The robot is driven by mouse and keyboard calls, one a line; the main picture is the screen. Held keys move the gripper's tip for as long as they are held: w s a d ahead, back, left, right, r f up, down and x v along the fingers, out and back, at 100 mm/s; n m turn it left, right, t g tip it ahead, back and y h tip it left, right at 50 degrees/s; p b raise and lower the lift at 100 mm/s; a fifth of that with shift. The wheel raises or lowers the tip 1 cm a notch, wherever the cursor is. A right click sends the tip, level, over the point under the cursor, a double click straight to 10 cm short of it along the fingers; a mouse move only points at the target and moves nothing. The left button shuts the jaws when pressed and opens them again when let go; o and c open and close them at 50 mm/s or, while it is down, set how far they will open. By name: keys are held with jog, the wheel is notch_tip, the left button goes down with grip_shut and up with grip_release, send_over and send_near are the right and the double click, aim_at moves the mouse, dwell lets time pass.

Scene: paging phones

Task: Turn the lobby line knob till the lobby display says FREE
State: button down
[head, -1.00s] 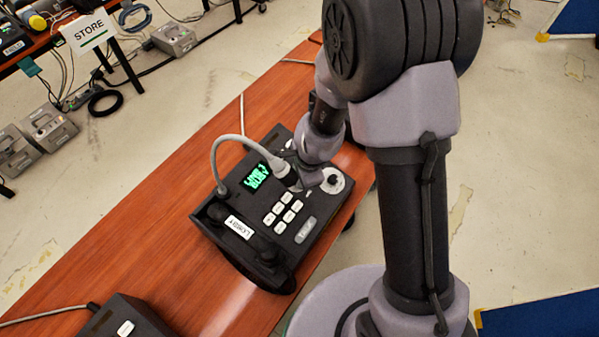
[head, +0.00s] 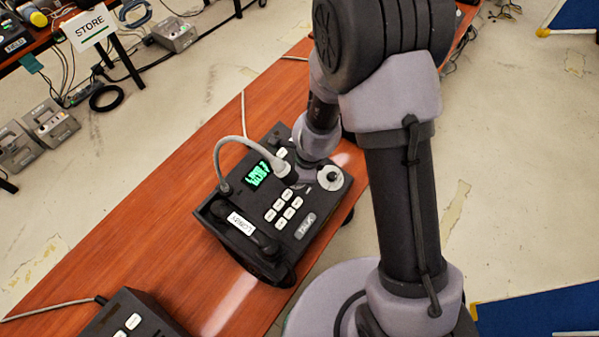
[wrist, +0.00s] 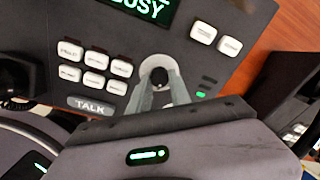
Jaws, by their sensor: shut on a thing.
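The lobby phone (head: 290,240) is a dark desk unit with a LOBBY label (head: 240,223) on its handset. Its display (head: 258,173) glows green; in the wrist view the display (wrist: 140,8) reads BUSY, with its upper part cut off. The line knob (head: 333,177) is dark on a pale round plate. In the wrist view my gripper (wrist: 158,80) has its two grey fingers on either side of the knob (wrist: 157,73), shut on it. In the head view my gripper (head: 316,182) comes down beside the microphone, and its fingertips are hard to make out.
A grey gooseneck microphone (head: 232,140) arches over the phone close to my gripper. White buttons (head: 283,207) and a TALK key (head: 305,226) lie near the knob. Another phone (head: 130,318) sits at the near left. The orange table (head: 150,230) is bare between them.

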jog(key=c, duration=1.2)
grip_release()
jog(key=p+v, duration=1.2)
jog(key=v, duration=0.5)
jog(key=shift+d+r+p, duration=0.1)
jog(key=shift+r+p, duration=0.05)
jog(key=shift+p, duration=0.2)
